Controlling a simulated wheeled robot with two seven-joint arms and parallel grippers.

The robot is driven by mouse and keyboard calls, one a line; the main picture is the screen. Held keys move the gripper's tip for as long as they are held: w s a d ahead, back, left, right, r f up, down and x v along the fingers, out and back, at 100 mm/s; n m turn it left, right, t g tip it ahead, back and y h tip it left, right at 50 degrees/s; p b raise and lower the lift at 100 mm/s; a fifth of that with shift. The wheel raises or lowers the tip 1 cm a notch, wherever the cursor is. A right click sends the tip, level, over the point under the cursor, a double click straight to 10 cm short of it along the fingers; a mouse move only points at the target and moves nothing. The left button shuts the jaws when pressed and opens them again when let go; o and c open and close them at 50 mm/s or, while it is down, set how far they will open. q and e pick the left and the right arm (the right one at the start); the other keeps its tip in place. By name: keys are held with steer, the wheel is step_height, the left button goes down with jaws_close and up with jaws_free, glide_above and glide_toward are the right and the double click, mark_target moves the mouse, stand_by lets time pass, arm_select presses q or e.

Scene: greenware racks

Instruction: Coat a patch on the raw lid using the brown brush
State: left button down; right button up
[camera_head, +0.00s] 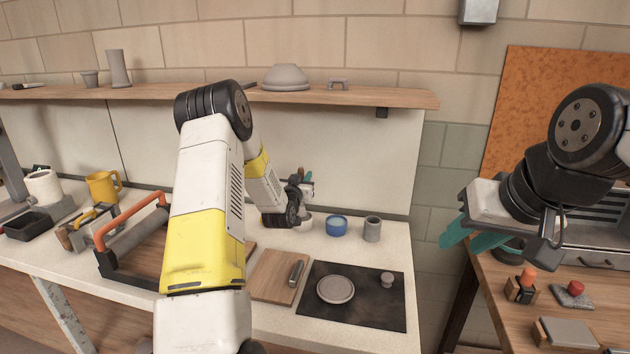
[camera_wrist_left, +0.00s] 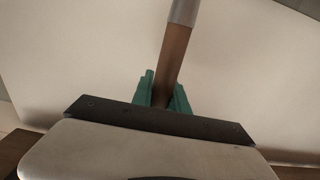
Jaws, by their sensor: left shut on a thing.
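A pale grey round disc, which looks like the raw lid (camera_head: 336,289), lies flat on a dark mat (camera_head: 350,318) on the counter. My left gripper (camera_head: 304,177) is above the back of the counter, behind and left of the lid. In the left wrist view its teal fingers (camera_wrist_left: 163,92) are shut on the handle of the brown brush (camera_wrist_left: 175,55). The brush's metal ferrule shows at the top edge; its bristles are out of that view. My right gripper (camera_head: 460,232) is at the right, away from the lid; its finger gap is unclear.
A blue pot (camera_head: 336,226) and a grey cup (camera_head: 372,229) stand behind the mat. A small grey knob (camera_head: 387,279) stands on the mat, right of the lid. A wooden board (camera_head: 272,278) with a metal tool lies left of it. A shelf (camera_head: 350,97) runs above.

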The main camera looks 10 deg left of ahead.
arm_select(q)
step_height(320, 180, up, 6)
stand_by(0.6)
stand_by(0.4)
steer(key=shift+s+d, duration=0.1)
